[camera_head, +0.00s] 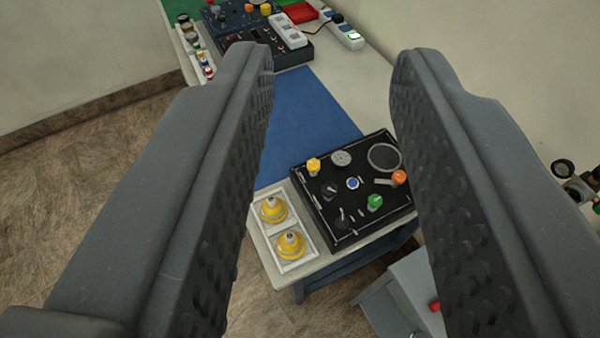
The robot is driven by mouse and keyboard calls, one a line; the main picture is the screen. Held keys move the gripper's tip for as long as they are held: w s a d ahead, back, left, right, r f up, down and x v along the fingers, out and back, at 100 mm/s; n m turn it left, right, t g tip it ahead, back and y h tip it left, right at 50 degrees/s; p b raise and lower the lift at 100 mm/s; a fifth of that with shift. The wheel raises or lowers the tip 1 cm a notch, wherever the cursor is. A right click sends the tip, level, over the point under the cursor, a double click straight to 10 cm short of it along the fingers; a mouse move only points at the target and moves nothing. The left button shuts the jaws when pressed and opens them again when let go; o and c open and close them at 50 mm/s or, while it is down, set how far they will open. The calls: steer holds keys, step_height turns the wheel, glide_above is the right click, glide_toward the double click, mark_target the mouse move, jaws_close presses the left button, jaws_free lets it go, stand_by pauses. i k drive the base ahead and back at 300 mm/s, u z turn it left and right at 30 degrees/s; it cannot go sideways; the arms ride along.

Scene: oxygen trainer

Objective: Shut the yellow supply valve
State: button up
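A black trainer panel (330,220) lies at the near end of the long table, below and between my fingers in the picture. A small yellow knob (314,165), which looks like the yellow supply valve, stands at the panel's upper left corner. Its exact setting is too small to tell. A green knob (375,202) and an orange knob (399,177) are on the same panel. My gripper (332,58) is wide open and empty, with the panel well beyond the fingers. The right finger comes close to the panel's right edge in the picture.
A white tray (262,237) with two yellow domed pieces (291,244) sits left of the panel. A blue mat (300,115) covers the table beyond. More panels (280,55) and a power strip (343,33) are at the far end. A wall is at right.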

mark_target(313, 165)
steer(key=u, duration=0.25)
steer(key=i, duration=1)
